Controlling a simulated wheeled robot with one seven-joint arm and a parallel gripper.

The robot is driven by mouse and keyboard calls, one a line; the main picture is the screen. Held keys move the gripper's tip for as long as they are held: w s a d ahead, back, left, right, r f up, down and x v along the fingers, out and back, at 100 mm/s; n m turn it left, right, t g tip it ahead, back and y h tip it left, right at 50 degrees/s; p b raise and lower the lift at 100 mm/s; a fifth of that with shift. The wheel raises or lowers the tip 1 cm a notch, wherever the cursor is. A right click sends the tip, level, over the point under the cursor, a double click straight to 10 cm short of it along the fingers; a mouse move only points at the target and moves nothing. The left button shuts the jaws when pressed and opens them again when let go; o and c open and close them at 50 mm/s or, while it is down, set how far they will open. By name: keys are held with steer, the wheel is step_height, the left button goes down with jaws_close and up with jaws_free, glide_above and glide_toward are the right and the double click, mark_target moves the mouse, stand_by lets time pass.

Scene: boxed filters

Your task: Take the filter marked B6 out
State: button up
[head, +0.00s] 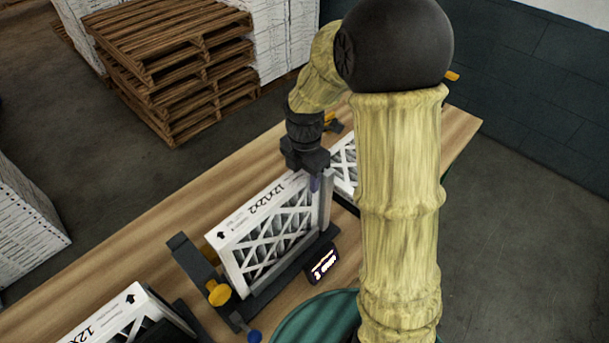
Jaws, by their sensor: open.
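A white-framed pleated filter (268,225) printed "12x12x2" stands upright in a dark holder (243,307) on the wooden table. I cannot read a B6 mark on it. A small dark display (322,264) with bright text sits in front of its holder; the text is too small to read. My gripper (314,184) is open, pointing down at the filter's far right upper corner. I cannot tell whether the fingers are around the frame or touching it. A second filter (343,165) stands behind, partly hidden by my arm. A third filter (128,316) is cut off at the lower left.
The wooden table (140,262) has bare room along its left side. A yellow knob (219,293) and a blue knob (254,336) are at the near end of the holder. A green round surface (312,318) is at the bottom. Stacked pallets (170,60) stand on the floor behind.

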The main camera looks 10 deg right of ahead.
steer(key=shift+r+p, duration=2.4)
steer(key=shift+r, duration=0.4)
steer(key=o, duration=0.5)
steer(key=shift+o, duration=0.2)
steer(key=shift+r, duration=0.1)
step_height(320, 180, up, 17)
steer(key=b, duration=0.3)
